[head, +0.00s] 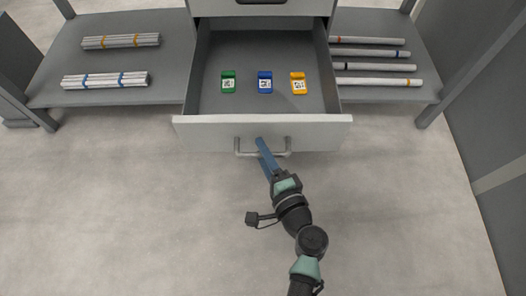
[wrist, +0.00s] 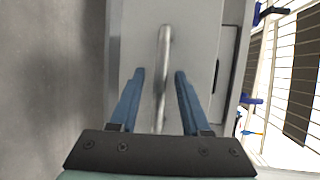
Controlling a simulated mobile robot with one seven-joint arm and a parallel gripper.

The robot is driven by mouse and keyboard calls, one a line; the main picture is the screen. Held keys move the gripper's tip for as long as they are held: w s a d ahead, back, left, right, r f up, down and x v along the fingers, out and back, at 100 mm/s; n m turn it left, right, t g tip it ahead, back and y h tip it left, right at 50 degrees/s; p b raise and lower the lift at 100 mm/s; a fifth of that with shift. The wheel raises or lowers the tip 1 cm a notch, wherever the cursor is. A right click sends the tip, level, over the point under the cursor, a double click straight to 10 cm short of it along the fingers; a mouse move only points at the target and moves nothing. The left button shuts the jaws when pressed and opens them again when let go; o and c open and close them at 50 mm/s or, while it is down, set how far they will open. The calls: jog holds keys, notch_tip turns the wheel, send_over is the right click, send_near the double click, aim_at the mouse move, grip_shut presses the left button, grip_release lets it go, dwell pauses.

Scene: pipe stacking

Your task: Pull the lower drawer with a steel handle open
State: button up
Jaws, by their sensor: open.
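The lower drawer (head: 262,131) stands pulled out from its cabinet, with its inside in view. Its steel handle (head: 245,154) is a bar across the front face. My gripper (head: 260,143) is at the handle. In the wrist view the two blue fingers (wrist: 159,72) are open, one on each side of the steel handle (wrist: 164,45), with gaps showing between bar and fingers.
A grey shelf (head: 50,90) with two pipe bundles (head: 105,80) is left of the drawer. A right shelf (head: 428,95) holds several banded pipes (head: 375,82). A grey panel (head: 490,120) stands at the far right. The floor (head: 130,210) in front is clear.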

jog(key=p+v, duration=0.2)
jog(key=v, duration=1.1)
jog(key=shift+p, duration=0.3)
jog(key=shift+w+r, duration=0.1)
jog(key=shift+w, duration=0.05)
